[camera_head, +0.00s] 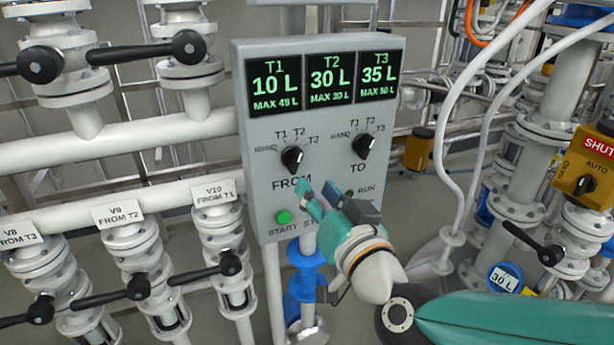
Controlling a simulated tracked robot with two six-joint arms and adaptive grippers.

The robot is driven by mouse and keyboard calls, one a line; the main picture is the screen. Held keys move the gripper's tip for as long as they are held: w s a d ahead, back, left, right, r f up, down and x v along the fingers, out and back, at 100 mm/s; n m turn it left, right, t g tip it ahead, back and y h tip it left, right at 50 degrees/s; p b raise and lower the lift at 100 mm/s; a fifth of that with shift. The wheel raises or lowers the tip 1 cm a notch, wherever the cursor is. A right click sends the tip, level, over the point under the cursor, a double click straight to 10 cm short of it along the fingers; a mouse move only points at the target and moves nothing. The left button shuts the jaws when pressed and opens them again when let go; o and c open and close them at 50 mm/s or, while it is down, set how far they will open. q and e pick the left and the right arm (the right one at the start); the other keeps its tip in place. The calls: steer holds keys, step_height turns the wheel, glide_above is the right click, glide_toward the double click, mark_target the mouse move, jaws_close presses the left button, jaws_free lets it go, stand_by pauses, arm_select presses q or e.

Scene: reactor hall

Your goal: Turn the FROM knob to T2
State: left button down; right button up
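The FROM knob (292,158) is a black dial on the left of a grey control panel (250,215). Its white mark points up and to the right, seemingly toward T3, but it is too small to be sure. T1, T2 and T3 are printed above it. My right gripper (318,192) is in front of the panel, below and to the right of the FROM knob and apart from it in the picture. Its teal fingers look parted, with nothing between them. My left gripper is not in view.
The TO knob (364,145) sits right of the FROM knob. A green START button (284,217) is below; the gripper partly covers the lower labels. The display (323,80) reads T1 10 L, T2 30 L, T3 35 L. Valve pipes stand left; a yellow switch box (587,168) is right.

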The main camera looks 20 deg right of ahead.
steer(key=shift+s, duration=1.4)
stand_by(1.2)
